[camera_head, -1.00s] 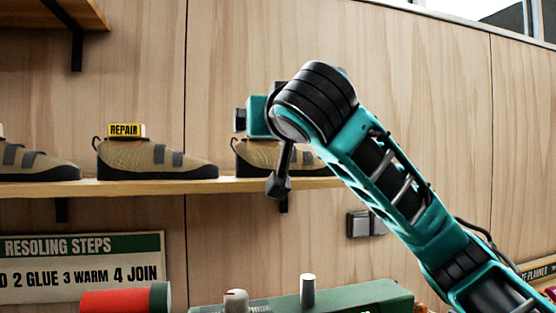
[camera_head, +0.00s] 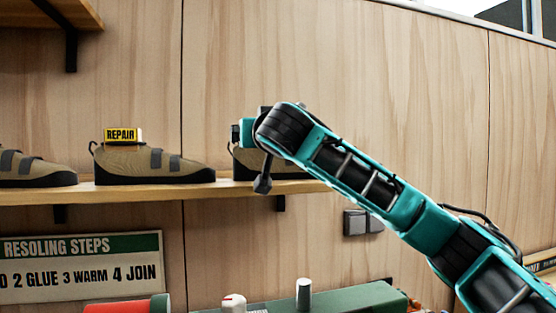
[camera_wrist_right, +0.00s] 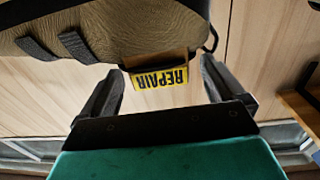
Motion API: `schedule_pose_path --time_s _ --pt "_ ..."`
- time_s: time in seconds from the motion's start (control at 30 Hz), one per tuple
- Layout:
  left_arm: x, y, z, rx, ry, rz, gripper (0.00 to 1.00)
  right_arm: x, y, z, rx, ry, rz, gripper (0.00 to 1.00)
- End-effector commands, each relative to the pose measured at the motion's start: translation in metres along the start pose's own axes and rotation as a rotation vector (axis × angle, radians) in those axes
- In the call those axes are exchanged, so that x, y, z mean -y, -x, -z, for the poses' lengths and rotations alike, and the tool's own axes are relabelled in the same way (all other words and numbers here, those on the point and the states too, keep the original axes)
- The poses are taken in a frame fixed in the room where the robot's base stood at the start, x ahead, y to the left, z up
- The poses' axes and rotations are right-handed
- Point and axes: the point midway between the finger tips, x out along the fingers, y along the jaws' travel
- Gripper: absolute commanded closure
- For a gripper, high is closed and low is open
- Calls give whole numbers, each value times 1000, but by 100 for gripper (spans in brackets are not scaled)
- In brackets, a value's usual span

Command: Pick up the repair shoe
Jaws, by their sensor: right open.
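The repair shoe (camera_head: 152,163) is tan with a dark sole and dark straps, and a yellow REPAIR tag (camera_head: 121,135) stands at its heel end. It sits upright on the wooden shelf. In the right wrist view the shoe (camera_wrist_right: 110,28) appears upside down, with its tag (camera_wrist_right: 160,78) between my right gripper's fingers (camera_wrist_right: 164,82). The fingers are apart, and I see no clear contact with the tag or shoe. In the head view my right wrist is right of the shoe, and its fingers are hard to make out. My left gripper is out of view.
Another shoe (camera_head: 32,168) stands left on the shelf (camera_head: 140,190). A third shoe (camera_head: 243,162) is partly hidden behind my right wrist. Below are a RESOLING STEPS sign (camera_head: 80,266), a red and green cylinder (camera_head: 125,305) and a green machine (camera_head: 345,301). Another shelf (camera_head: 45,15) is at upper left.

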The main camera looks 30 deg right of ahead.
Motion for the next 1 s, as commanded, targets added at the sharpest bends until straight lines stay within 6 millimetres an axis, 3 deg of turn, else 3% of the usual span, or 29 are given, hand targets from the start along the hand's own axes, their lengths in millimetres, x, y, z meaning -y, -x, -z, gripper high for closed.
schedule_pose_path --time_s 0.13,1.0 --pt "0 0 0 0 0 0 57 0 0 0 -1 0 0 5" --pt "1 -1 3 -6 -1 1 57 0 0 0 0 -1 -1 88"
